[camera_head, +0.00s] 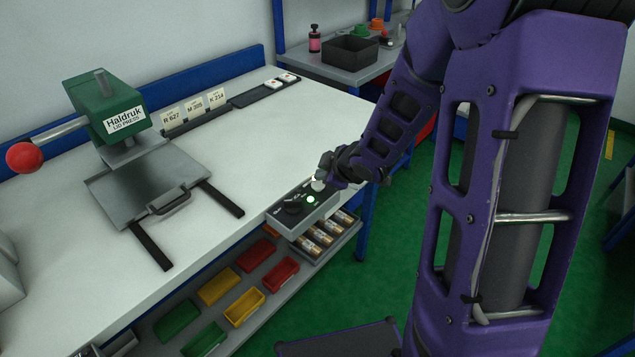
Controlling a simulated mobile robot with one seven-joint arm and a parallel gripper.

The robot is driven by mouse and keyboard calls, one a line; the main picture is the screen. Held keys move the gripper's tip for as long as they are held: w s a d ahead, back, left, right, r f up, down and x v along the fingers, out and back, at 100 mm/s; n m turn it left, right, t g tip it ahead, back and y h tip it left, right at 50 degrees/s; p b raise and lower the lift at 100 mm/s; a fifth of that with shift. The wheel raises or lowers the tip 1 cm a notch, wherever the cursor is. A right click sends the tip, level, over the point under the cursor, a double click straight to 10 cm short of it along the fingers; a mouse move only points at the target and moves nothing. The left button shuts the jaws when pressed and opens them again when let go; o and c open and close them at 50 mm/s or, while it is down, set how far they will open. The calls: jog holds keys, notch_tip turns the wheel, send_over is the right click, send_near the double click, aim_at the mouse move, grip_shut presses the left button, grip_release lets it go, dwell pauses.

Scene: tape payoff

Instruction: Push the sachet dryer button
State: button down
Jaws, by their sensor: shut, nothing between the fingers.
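A small grey control box (291,222), which looks like the sachet dryer's panel, sits at the front edge of the white bench. Its top carries a black knob (293,207), a glowing green spot (312,199) and a pale round part (318,186). I cannot tell for sure which of these is the button. My gripper (321,179) is shut and empty, over the far right end of the box, close to the pale round part. The wrist hides part of that end, and I cannot tell whether the fingertips touch it.
A green press (107,112) with a red ball handle (24,158) stands on the bench (250,120) at left. Label cards (192,108) line the back. Coloured bins (244,306) and several cylinders (322,236) lie below the bench edge. The bench middle is clear.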

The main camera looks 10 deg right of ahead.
aim_at(322, 187)
jog(key=shift+f+b, duration=0.35)
jog(key=shift+f, duration=0.35)
dwell(0.4)
jog(key=shift+r+p, duration=0.55)
jog(key=shift+r, duration=0.2)
notch_tip(322, 187, up, 6)
jog(key=p, duration=0.5)
jog(key=shift+p, duration=0.4)
